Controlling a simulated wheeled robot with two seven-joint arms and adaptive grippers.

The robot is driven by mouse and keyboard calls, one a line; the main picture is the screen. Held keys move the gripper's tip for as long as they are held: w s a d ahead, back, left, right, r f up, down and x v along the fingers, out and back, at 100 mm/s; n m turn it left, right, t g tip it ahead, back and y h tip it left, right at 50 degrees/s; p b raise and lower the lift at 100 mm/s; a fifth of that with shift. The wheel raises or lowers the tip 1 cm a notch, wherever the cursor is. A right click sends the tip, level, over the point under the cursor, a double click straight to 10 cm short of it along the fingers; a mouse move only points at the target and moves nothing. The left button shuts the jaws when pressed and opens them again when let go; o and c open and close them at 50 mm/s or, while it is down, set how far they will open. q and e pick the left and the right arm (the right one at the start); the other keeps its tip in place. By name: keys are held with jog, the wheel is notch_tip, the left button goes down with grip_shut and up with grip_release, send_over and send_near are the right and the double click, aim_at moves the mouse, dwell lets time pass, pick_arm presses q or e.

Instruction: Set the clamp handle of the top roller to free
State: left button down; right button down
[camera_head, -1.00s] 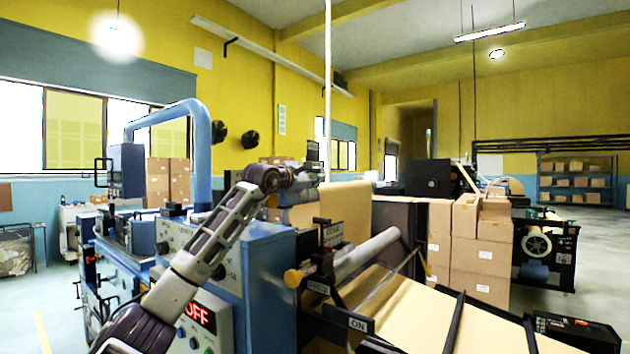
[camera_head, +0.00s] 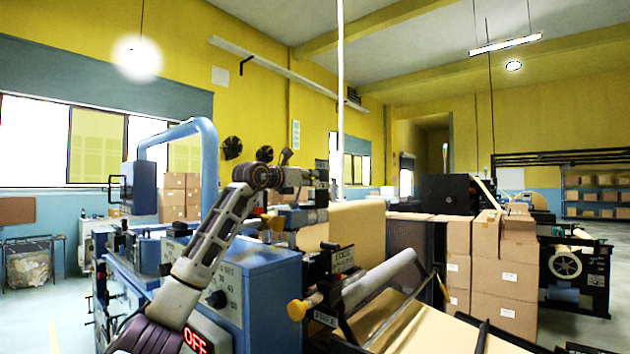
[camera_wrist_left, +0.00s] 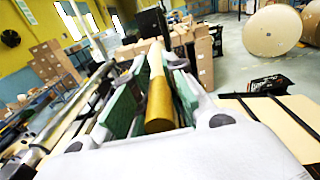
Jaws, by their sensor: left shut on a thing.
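My left gripper (camera_head: 318,181) is at the top of the blue machine in the head view, its fingers small and partly lost against the machine parts. In the left wrist view its green-padded fingers (camera_wrist_left: 155,95) are closed around a yellow-brown handle (camera_wrist_left: 159,108), which runs lengthwise between them. I take this as the top roller's clamp handle; its pivot is hidden. My right gripper is not in view.
The blue machine cabinet (camera_head: 262,290) stands under my left arm. A kraft roll (camera_head: 345,228) lies behind the gripper, and kraft web runs down at the right. Stacked cartons (camera_head: 505,270) stand to the right. Open floor shows at far left.

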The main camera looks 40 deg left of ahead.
pick_arm(q)
jog(key=shift+a+r+n+p, duration=0.25)
jog(key=shift+a+n, duration=0.25)
jog(key=shift+n, duration=0.15)
jog(key=shift+a+r+n+p, duration=0.25)
jog(key=shift+a+n, duration=0.25)
jog(key=shift+n, duration=0.15)
jog(key=c, duration=1.7)
grip_release()
jog(key=o, duration=0.3)
jog(key=shift+w+f, duration=0.15)
jog(key=shift+w, duration=0.1)
jog(key=shift+o, duration=0.2)
jog(key=shift+s, duration=0.25)
jog(key=s+a, duration=0.1)
jog(key=s, duration=1)
jog(key=shift+s, duration=0.3)
